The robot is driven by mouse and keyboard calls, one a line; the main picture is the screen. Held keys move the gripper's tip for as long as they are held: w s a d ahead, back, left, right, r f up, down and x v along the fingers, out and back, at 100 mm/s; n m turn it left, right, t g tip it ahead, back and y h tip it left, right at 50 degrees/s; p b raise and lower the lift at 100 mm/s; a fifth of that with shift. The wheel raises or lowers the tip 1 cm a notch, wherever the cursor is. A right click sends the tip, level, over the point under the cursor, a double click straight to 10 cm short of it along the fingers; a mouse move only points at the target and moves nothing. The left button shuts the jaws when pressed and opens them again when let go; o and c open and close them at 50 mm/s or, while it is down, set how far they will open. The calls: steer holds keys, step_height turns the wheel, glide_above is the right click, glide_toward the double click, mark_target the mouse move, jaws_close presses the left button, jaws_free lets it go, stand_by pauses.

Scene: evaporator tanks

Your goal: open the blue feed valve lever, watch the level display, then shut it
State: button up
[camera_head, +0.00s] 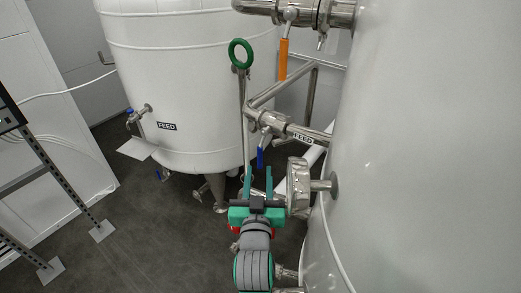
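The lever points across the pipe. My gripper (258,178) is below it with two green fingers pointing up and apart, with nothing seen between them. The fingertips are close to the lever's lower end in the picture; I cannot tell the distance in depth. A round gauge-like body (298,186) shows edge-on at the right tank; its face is hidden. No level reading is visible.
An orange lever (283,60) hangs from an upper pipe. A green ring handle (240,53) tops a thin rod left of the valve. The left white tank (190,60) carries a smaller blue-handled tap (130,113) and another FEED label. A metal rack stands far left. Dark floor is clear between.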

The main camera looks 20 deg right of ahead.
mark_target(261, 150)
steer(key=x, duration=1)
steer(key=shift+w+d, duration=0.15)
steer(key=shift+w, duration=0.2)
steer(key=shift+c, duration=0.6)
jaws_close()
